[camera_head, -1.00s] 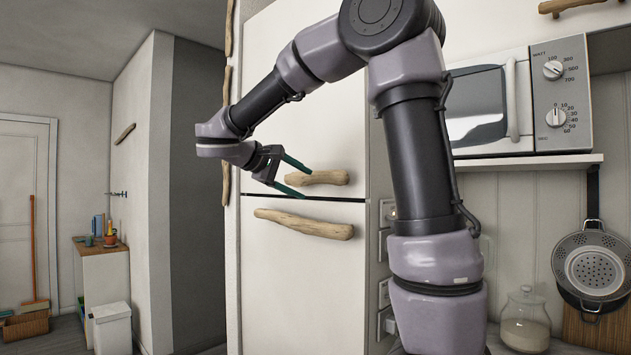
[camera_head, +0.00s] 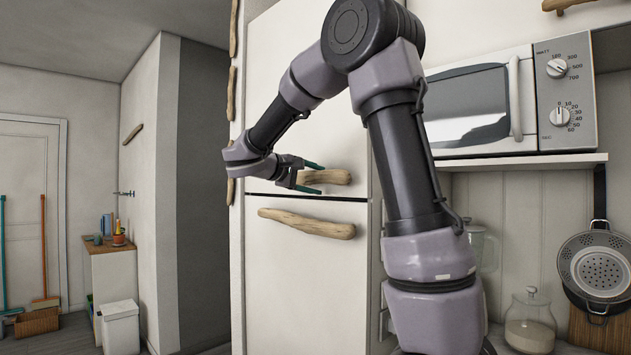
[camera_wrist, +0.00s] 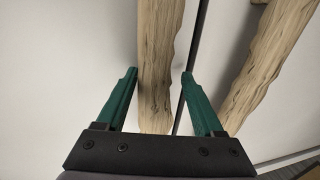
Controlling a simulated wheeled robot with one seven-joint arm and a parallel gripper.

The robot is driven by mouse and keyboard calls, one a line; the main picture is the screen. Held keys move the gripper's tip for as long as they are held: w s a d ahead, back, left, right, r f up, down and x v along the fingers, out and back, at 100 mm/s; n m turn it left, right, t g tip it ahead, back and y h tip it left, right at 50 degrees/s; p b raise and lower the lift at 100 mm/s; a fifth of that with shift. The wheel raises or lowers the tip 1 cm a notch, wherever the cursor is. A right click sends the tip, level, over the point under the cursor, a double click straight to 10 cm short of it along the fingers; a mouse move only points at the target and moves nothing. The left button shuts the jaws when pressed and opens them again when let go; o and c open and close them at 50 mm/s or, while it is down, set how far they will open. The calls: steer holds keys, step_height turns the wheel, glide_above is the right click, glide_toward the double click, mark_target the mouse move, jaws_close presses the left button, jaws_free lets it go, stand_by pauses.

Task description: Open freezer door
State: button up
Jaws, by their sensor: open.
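A tall white fridge unit has an upper door (camera_head: 290,130) and a lower door (camera_head: 300,285) with a dark seam between them. The pictures do not label which is the freezer door. A short driftwood handle (camera_head: 335,178) sits low on the upper door; it also shows in the wrist view (camera_wrist: 156,60). A longer driftwood handle (camera_head: 305,223) lies near the top of the lower door, at the wrist view's right (camera_wrist: 265,60). My gripper (camera_head: 318,178) is open, its green fingers on either side of the short handle. In the wrist view the fingers (camera_wrist: 158,74) straddle it; contact is unclear. Both doors look shut.
A microwave (camera_head: 505,105) stands on a shelf (camera_head: 520,160) right of the fridge. A glass jar (camera_head: 530,320) and hanging colander (camera_head: 598,270) are at the right. A small cabinet (camera_head: 112,275) and white bin (camera_head: 121,325) stand at the left.

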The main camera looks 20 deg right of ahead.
steer(key=shift+d, duration=0.15)
jaws_close()
stand_by(1.4)
